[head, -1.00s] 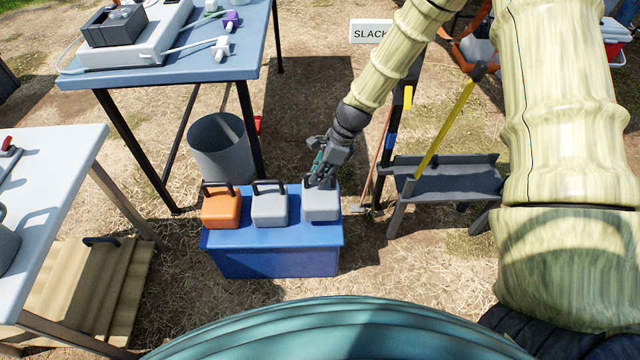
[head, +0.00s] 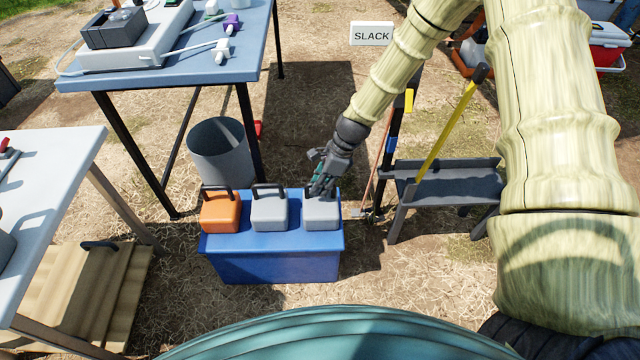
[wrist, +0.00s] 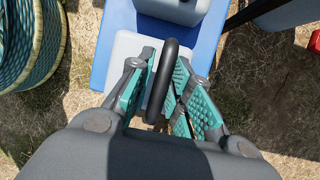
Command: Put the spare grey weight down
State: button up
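A grey weight (head: 321,214) with a black handle stands upright on the right end of the blue stand (head: 275,264). A second grey weight (head: 270,212) stands in the middle and an orange weight (head: 220,213) at the left. My gripper (head: 321,186) is over the right grey weight. In the wrist view, my gripper's teal-padded fingers (wrist: 160,90) are apart on either side of the black handle (wrist: 168,62), with gaps showing. The grey weight's body (wrist: 124,48) lies beneath, partly hidden by the fingers.
A grey bin (head: 220,155) stands behind the stand. A dark bench (head: 445,183) with a yellow-handled lever (head: 447,125) is to the right, near a "SLACK" sign (head: 371,33). Tables stand at the left (head: 50,190) and back left (head: 170,68).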

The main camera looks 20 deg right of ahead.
jog(key=shift+o, duration=0.6)
jog(key=shift+r, duration=0.15)
jog(key=p+v, duration=0.3)
jog(key=v, duration=0.9)
jog(key=s+f+n+h, duration=0.3)
jog(key=s+f+n, duration=0.6)
jog(key=s+f, duration=0.75)
jog(key=s+a+f+n, duration=0.1)
jog(key=s+f+n, duration=0.1)
jog(key=s+n, duration=0.4)
jog(key=s+a+f+n+h, duration=0.1)
jog(key=s+n, duration=0.5)
jog(key=s, duration=0.7)
jog(key=shift+s+f+h, duration=0.25)
jog(key=shift+f+h, duration=0.05)
jog(key=shift+f, duration=0.35)
notch_tip(320, 180, up, 22)
jog(key=p, duration=2.2)
jog(key=shift+r+p, duration=0.25)
jog(key=shift+p, duration=0.15)
